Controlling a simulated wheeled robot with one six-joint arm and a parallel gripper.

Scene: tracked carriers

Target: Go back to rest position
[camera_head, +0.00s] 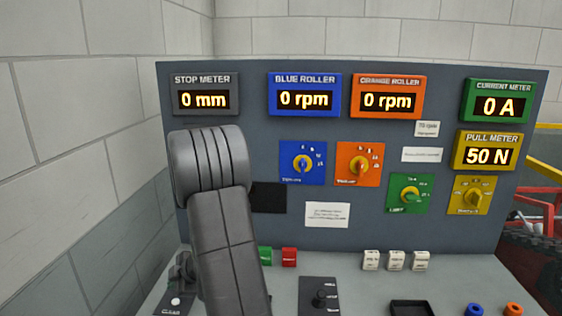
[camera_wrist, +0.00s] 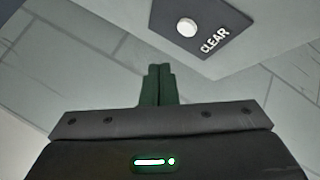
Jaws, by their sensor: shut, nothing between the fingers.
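My gripper (camera_wrist: 159,70) shows in the wrist view with its two dark fingers pressed together and nothing between them. It is apart from the dark CLEAR plate (camera_wrist: 200,27) with its round white button, which lies beyond the fingertips, up and to the right. In the head view my arm rises in front of the left part of the console, and the CLEAR plate (camera_head: 172,303) shows at the lower left beside it. My gripper itself cannot be made out clearly there.
The grey console panel (camera_head: 365,225) carries a stop meter (camera_head: 204,96) at 0 mm, blue (camera_head: 304,96) and orange (camera_head: 387,98) roller displays at 0 rpm, a current meter (camera_head: 499,103) at 0 A and a pull meter (camera_head: 488,151) at 50 N. A block wall (camera_head: 80,120) stands close on the left.

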